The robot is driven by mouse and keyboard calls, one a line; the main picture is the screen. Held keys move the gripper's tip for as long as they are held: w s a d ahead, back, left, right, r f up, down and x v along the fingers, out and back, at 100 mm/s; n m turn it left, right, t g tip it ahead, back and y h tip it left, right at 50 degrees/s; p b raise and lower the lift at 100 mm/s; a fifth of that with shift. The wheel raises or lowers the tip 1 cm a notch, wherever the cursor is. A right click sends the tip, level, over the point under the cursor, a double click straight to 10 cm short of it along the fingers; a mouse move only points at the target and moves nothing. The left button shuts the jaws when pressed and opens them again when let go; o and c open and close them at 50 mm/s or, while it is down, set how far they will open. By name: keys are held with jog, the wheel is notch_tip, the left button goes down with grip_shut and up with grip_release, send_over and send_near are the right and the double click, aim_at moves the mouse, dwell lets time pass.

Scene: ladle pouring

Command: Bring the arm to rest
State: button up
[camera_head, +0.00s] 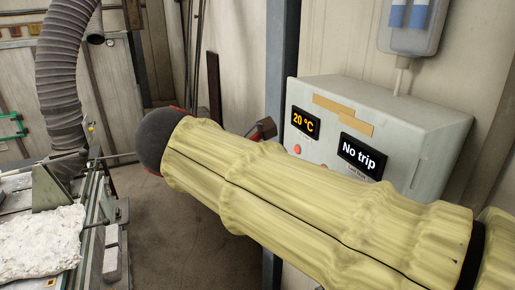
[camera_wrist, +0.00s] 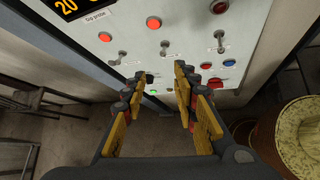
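My arm in its pale yellow sleeve (camera_head: 320,205) crosses the head view from the lower right towards the middle left. It hides most of the gripper side from that camera. In the wrist view my gripper (camera_wrist: 160,80) is open, with its yellow-padded fingers apart and nothing between them. The fingers point towards the control box (camera_wrist: 140,38), whose front carries switches, buttons and lamps. I cannot tell for certain whether the fingertips touch the panel. The same control box (camera_head: 430,120) stands behind my arm in the head view, with displays reading "20 °C" and "No trip".
A grey corrugated hose (camera_head: 62,75) hangs at the left. Below it, a metal-framed bench (camera_head: 105,205) bears a rough whitish slab (camera_head: 40,245). A dark post (camera_head: 283,50) rises left of the control box. Bare floor (camera_head: 175,235) lies between bench and arm.

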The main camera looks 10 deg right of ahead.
jog(key=s+a+f+m+y+b, duration=0.1)
jog(key=s+f+m+y+b, duration=0.1)
jog(key=f, duration=0.4)
jog(key=s+a+f+m+g+y+b, duration=0.1)
jog(key=a+f+m+y, duration=0.15)
jog(key=f, duration=0.45)
jog(key=s+a+f+m+y+b, duration=0.1)
jog(key=s+f+m+b, duration=0.15)
jog(key=f, duration=0.35)
jog(key=s+d+f+m+y+b, duration=0.1)
jog(key=s+d+f+m+b, duration=0.2)
jog(key=f+b, duration=0.5)
jog(key=s+d+f+m+y+b, duration=0.1)
jog(key=s+d+f+m+b, duration=0.3)
jog(key=f+b, duration=0.5)
jog(key=s+d+f+m+y+b, duration=0.1)
jog(key=s+d+f+m+b, duration=0.2)
jog(key=f, duration=1.3)
jog(key=d+m+b, duration=0.2)
jog(key=m+b, duration=0.1)
jog(key=b, duration=0.2)
jog(key=shift+s+d+m, duration=0.3)
jog(key=shift+s, duration=0.05)
